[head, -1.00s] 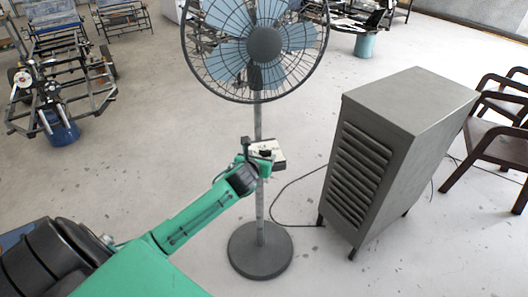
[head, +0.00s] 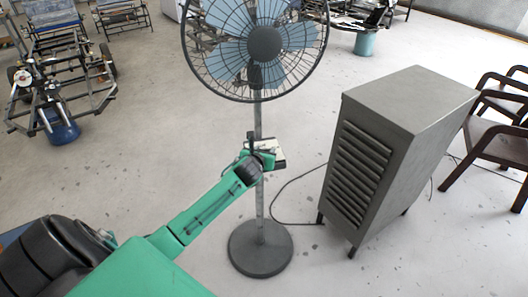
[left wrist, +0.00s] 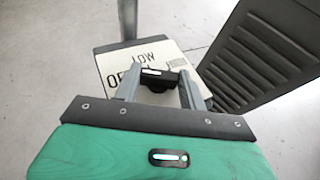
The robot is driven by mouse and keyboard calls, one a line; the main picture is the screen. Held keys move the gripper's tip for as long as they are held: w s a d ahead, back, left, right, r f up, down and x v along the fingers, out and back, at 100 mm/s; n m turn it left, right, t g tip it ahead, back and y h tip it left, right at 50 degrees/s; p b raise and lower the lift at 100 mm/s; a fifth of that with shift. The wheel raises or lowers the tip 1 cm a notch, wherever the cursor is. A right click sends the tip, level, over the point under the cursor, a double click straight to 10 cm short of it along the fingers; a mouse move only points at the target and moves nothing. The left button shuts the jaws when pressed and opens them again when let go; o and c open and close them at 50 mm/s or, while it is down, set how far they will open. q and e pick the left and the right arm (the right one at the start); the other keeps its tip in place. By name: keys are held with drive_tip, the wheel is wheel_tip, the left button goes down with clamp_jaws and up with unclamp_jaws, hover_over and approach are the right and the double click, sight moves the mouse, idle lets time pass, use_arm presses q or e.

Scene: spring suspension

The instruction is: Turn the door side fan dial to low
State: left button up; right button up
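The fan (head: 264,45) stands on a pole with a round base (head: 260,248). A pale control box (head: 277,158) sits partway up the pole. My left gripper (head: 262,150) is at this box, mostly hidden by its own wrist in the head view. In the left wrist view the panel (left wrist: 178,61) reads "LOW" and part of "OFF". A black dial (left wrist: 157,79) with a white mark on its left end lies between the two fingertips of my left gripper (left wrist: 160,80). The fingers are apart, one on each side of the dial; contact is unclear. My right gripper is not in view.
A grey louvred metal cabinet (head: 395,150) stands right of the fan, and a black cable (head: 290,190) runs on the floor between them. Dark chairs (head: 490,145) are at the right edge. A wheeled frame (head: 60,90) stands at the left.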

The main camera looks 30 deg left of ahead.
use_arm(q)
drive_tip(key=shift+a+r+m+h+p, duration=0.25)
drive_tip(key=shift+m+h+p, duration=0.45)
drive_tip(key=shift+p, duration=0.5)
drive_tip(key=m+h+p, duration=0.2)
drive_tip(key=shift+a+t+h, duration=0.2)
drive_tip(key=shift+t+h, duration=0.1)
drive_tip(key=shift+h, duration=0.1)
drive_tip(key=shift+a+f+m+h+p, duration=0.15)
drive_tip(key=shift+m+h+p, duration=0.4)
drive_tip(key=shift+m+h, duration=0.65)
drive_tip(key=shift+w+a+f+m+g+h, duration=0.1)
drive_tip(key=shift+m+g+h, duration=0.15)
drive_tip(key=shift+m+h, duration=0.35)
drive_tip(key=shift+a+m+g+h, duration=0.1)
drive_tip(key=shift+m+g+h, duration=0.15)
drive_tip(key=shift+m+h, duration=0.3)
drive_tip(key=m+g+h+b, duration=0.1)
drive_tip(key=m+h+b, duration=0.1)
drive_tip(key=h+b, duration=0.1)
drive_tip(key=shift+f+m, duration=0.15)
drive_tip(key=shift+m, duration=0.1)
drive_tip(key=shift+w+a+r+m+g+h+b, duration=0.1)
drive_tip(key=shift+r+m+g+h+b, duration=0.1)
drive_tip(key=shift+m+g+h+b, duration=0.55)
